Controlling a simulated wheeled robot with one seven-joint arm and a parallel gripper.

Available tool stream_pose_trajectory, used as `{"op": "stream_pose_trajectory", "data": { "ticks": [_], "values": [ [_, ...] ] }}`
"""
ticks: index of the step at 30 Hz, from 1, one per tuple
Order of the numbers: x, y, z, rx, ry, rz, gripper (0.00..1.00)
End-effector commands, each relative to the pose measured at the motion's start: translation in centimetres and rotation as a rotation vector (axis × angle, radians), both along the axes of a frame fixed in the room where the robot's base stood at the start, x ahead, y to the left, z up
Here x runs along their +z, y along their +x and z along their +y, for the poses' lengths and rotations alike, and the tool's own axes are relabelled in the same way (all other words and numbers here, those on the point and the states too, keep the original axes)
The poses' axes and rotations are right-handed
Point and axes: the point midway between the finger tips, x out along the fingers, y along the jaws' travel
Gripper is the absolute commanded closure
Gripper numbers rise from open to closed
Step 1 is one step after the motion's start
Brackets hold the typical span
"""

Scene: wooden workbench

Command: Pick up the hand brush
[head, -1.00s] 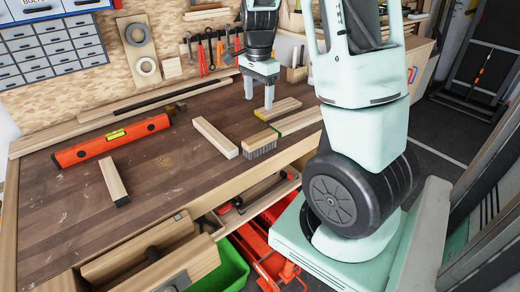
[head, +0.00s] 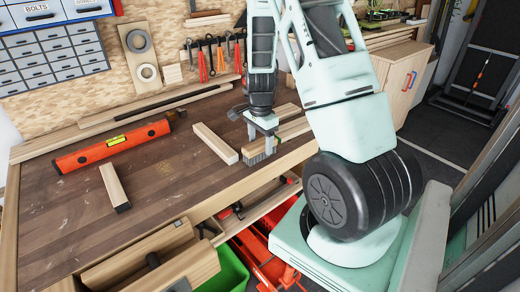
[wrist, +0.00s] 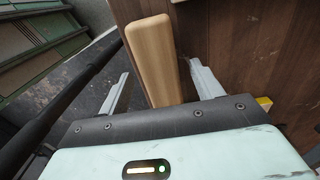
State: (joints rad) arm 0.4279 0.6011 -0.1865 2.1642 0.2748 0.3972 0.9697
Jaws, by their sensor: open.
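The hand brush (head: 291,131) lies on the right part of the workbench, with a pale wooden body and grey bristles showing at its near end. My gripper (head: 262,137) points down over the near part of the brush and hides some of it. In the wrist view a rounded pale wooden piece, which looks like the brush (wrist: 151,50), lies between the two open fingers (wrist: 159,70). I cannot tell how far down the fingertips reach.
A wooden block (head: 215,143) lies just left of the brush, and another strip (head: 286,111) lies behind it. Further left are a dark-ended block (head: 114,187) and an orange level (head: 112,145). The bench's front edge is close, with an open drawer (head: 150,257) below.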

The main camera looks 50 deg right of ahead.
Motion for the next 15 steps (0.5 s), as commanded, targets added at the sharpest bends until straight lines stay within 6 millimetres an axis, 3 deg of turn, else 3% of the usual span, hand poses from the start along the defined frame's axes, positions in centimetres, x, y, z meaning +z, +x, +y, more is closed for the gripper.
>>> {"op": "stream_pose_trajectory", "data": {
  "ticks": [7, 15],
  "values": [
    [-3.1, 0.0, 0.0, -0.001, 0.002, 0.003, 0.35],
    [-3.5, 0.1, 0.0, 0.0, 0.0, 0.0, 0.35]
  ]
}}
